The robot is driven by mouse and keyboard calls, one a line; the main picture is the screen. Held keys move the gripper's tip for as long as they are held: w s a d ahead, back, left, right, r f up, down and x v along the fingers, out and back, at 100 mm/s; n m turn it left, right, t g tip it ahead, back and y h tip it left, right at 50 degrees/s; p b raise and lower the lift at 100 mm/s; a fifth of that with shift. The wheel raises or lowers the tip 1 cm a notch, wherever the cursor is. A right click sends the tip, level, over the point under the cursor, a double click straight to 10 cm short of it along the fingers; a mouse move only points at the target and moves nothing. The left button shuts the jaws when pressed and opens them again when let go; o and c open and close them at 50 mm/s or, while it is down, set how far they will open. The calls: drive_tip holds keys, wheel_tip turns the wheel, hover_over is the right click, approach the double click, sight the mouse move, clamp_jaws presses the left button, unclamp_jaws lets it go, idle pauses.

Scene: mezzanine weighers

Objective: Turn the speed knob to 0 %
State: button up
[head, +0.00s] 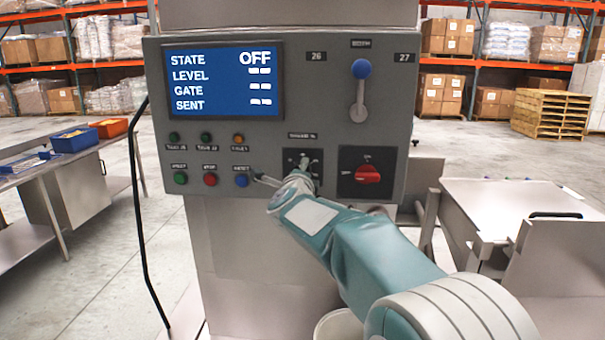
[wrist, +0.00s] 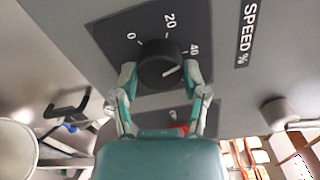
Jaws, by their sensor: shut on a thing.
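The speed knob (wrist: 158,60) is round and black, with a white pointer line. It sits on a dark plate (wrist: 105,32) marked 0, 20 and 40, beside the label SPEED %. The pointer aims to the right in the wrist view, near or just past the 40 mark; the exact reading is unclear. My gripper (wrist: 159,72) is shut on the knob, one finger on each side. In the head view, my gripper (head: 300,175) reaches the knob's plate (head: 314,154) low on the grey control panel, and largely hides the knob.
A red rotary switch (head: 367,174) sits close to the right of the knob. A lever with a blue ball (head: 361,69) is above it. Green, red and blue buttons (head: 241,181) are to the left. The screen (head: 223,81) reads STATE OFF, with dashes for the other lines.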

drive_tip(key=n, duration=0.5)
drive_tip(key=shift+a+f+n, duration=0.15)
drive_tip(key=shift+n, duration=0.15)
drive_tip(key=n, duration=0.9)
drive_tip(key=shift+f+n, duration=0.2)
drive_tip(key=shift+n, duration=0.2)
drive_tip(key=shift+f+n, duration=0.1)
drive_tip(key=shift+n, duration=2.5)
